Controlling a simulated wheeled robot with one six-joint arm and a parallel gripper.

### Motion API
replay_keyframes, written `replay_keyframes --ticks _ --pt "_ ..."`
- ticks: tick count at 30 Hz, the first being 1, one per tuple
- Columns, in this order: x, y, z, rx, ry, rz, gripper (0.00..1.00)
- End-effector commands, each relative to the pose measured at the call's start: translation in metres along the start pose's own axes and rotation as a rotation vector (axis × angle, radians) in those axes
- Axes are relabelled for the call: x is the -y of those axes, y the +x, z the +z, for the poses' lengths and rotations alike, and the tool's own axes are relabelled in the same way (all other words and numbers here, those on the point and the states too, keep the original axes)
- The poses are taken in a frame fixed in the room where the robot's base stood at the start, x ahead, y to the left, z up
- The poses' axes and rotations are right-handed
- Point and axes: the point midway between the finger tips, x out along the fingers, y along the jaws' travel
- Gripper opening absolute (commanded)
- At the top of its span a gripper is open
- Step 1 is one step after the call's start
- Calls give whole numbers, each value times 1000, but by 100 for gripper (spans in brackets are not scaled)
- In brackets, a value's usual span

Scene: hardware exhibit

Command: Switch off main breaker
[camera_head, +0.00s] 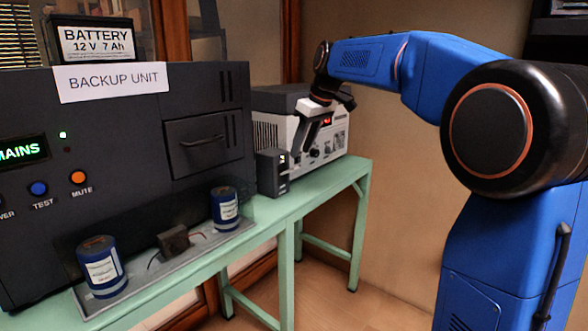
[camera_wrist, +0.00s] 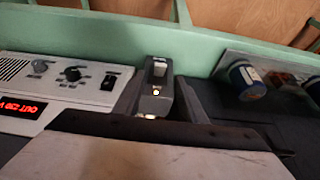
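A small dark box with a switch, which looks like the main breaker (camera_head: 270,174), stands on the green bench between the backup unit and a grey instrument. In the wrist view the box (camera_wrist: 153,104) shows a pale rocker on top and a small yellowish light. Its label is too small to read. My gripper (camera_head: 306,135) hangs in front of the grey instrument, up and right of the box. A broad pale shape with a dark edge fills the bottom of the wrist view and hides what lies behind it. The fingertips are not clear enough to show their opening.
The grey instrument (camera_head: 335,143) has knobs, a black switch and a red display. The dark backup unit (camera_head: 120,130) stands left, with a tray (camera_head: 150,268) holding blue cylinders before it. The green bench (camera_head: 300,208) has clear floor in front.

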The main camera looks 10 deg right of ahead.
Motion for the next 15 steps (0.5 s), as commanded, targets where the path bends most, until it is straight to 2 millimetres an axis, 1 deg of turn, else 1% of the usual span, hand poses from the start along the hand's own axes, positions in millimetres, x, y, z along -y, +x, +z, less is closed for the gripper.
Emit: replay_keyframes --ticks 1,9,15 --pt "0 10 0 2 0 -2 38" --pt "1 56 0 2 0 -1 38" --pt "0 77 0 1 0 -1 38"
